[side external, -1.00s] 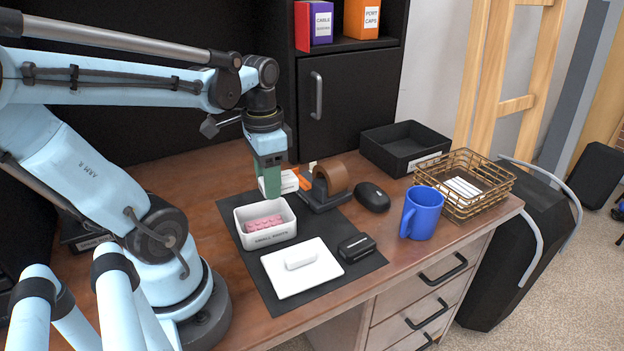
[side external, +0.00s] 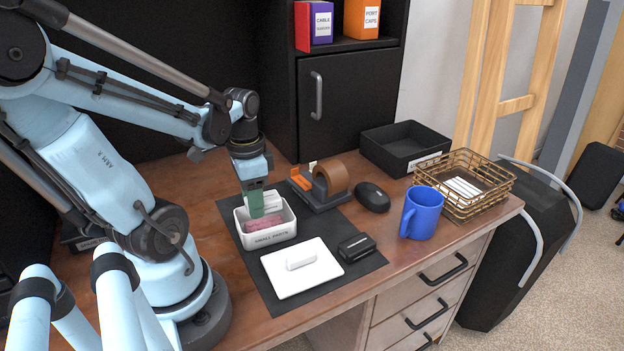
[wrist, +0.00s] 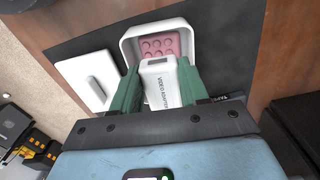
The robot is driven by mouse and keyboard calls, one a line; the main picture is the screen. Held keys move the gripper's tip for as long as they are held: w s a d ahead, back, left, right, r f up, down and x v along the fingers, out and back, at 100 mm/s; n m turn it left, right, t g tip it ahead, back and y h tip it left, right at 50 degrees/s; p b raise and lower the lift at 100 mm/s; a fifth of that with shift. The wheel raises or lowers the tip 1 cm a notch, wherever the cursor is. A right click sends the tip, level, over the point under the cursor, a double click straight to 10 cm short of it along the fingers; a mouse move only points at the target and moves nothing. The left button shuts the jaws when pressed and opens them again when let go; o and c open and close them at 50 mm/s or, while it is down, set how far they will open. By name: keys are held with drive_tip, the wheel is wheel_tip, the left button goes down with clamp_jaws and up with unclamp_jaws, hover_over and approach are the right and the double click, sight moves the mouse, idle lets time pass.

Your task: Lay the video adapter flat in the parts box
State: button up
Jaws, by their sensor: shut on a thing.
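The video adapter is a white block with printed lettering (wrist: 158,82), held between the green fingers of my gripper (wrist: 157,68). In the side view my gripper (side external: 258,206) points down at the parts box, a white open box labelled small parts (side external: 270,236). The fingertips are at about the box's rim height, over its back part. A pink studded block (wrist: 158,47) lies in the box, beyond the adapter in the wrist view. The fingers partly hide the adapter (side external: 269,201) in the side view. I cannot tell whether it touches the box.
A white lid (side external: 310,275) and a small black case (side external: 357,247) lie on the dark mat (side external: 262,278) in front. A tape dispenser (side external: 328,185), black mouse (side external: 372,196), blue mug (side external: 422,213), wire basket (side external: 490,180) and black tray (side external: 400,150) stand to the right.

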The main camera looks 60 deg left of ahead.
drive_tip(key=shift+f, duration=0.4)
drive_tip(key=o, duration=1.2)
drive_tip(key=shift+r, duration=6.05)
